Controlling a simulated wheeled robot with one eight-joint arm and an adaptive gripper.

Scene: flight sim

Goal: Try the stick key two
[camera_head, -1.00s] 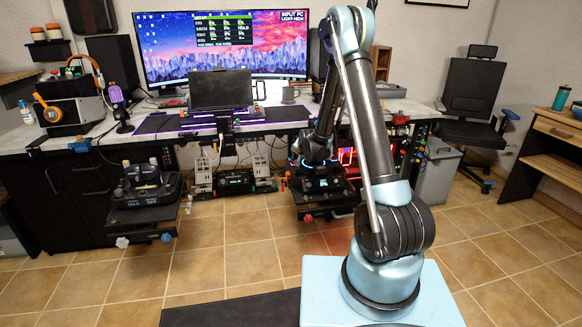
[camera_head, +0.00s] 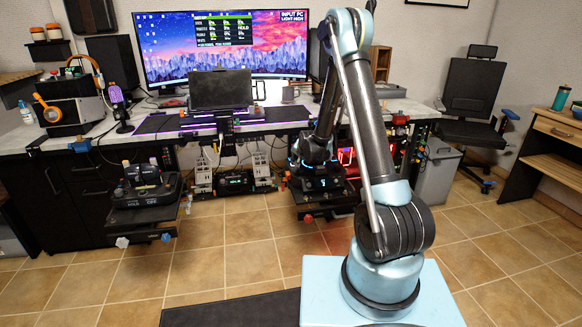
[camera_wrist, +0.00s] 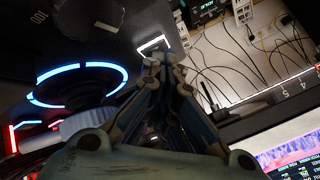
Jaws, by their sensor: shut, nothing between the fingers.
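In the wrist view my gripper (camera_wrist: 154,58) is shut and empty, its fingertips close together. The tips are at the near edge of a small key with a lit white square outline (camera_wrist: 153,45) on a dark panel. I cannot tell whether they touch it, and no key number is readable. A blue-lit ring (camera_wrist: 75,85) is on the same dark unit, to the left. In the head view the dark stick unit with blue lights (camera_head: 318,178) is at the desk's front, where my arm reaches down. My fingertips are not clear there.
A dark round knob (camera_wrist: 95,12) is beside the key in the wrist view. Cables (camera_wrist: 225,70) hang at the right. In the head view a throttle unit (camera_head: 146,188) stands on the left mount, and the desk (camera_head: 70,137) runs behind. Floor in front is open.

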